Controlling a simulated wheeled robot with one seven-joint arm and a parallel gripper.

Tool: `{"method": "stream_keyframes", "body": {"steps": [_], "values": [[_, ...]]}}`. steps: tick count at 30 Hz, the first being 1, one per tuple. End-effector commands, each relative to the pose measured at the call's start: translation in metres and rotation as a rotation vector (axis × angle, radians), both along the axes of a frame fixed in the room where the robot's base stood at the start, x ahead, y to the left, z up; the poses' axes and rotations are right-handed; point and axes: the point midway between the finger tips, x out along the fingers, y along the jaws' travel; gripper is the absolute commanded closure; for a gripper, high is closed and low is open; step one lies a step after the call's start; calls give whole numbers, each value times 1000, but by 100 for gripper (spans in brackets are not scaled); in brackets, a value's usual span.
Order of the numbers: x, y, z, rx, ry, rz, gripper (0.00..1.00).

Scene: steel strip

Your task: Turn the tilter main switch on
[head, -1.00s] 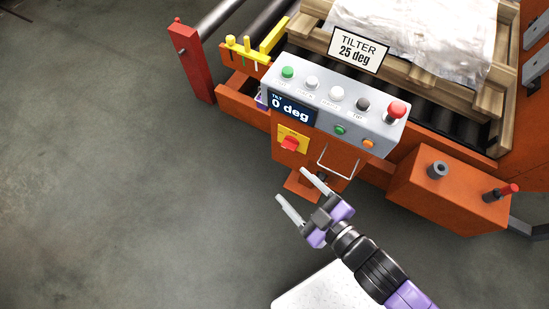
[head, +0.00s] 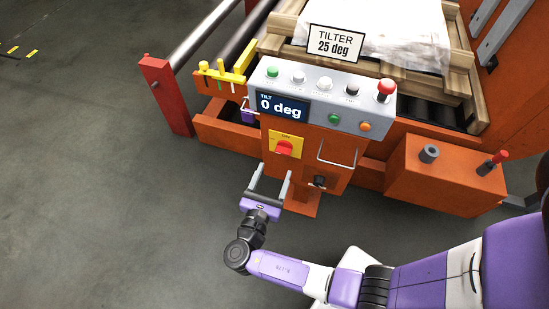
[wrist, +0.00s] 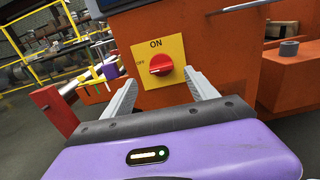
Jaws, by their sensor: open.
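The tilter main switch is a red rotary knob (head: 284,148) on a yellow plate (head: 287,137) on the front of the orange pedestal. In the wrist view the knob (wrist: 160,65) sits between my fingers in the picture, with ON printed above it and OFF to its left. The knob's grip lies roughly level, its end toward OFF. My gripper (head: 272,180) is open and empty, just below and in front of the plate, fingers pointing at it. In the wrist view the fingertips (wrist: 162,84) flank the plate's lower part, apart from the knob.
Above the switch is a grey control panel (head: 377,114) with several buttons, a red mushroom button (head: 386,90) and a display (head: 282,105) reading 0 deg. A wire handle (head: 336,153) and a black knob (head: 319,181) are to the right. Open floor lies left.

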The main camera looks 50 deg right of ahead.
Motion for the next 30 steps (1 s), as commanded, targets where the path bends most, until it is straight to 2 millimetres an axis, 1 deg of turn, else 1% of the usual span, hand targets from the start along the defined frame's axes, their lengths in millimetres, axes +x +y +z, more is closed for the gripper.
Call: {"method": "stream_keyframes", "body": {"steps": [5,12,15,18,22,29,30], "values": [[3,-13,-1,-5,19,-6,33],[16,-48,-1,-3,18,-6,33],[20,-60,-2,-2,17,-6,33],[23,-68,-2,-1,18,-4,33],[25,-73,-1,-1,19,-3,33],[26,-74,-1,-1,18,-2,33],[26,-74,-1,-1,18,-2,39]]}}
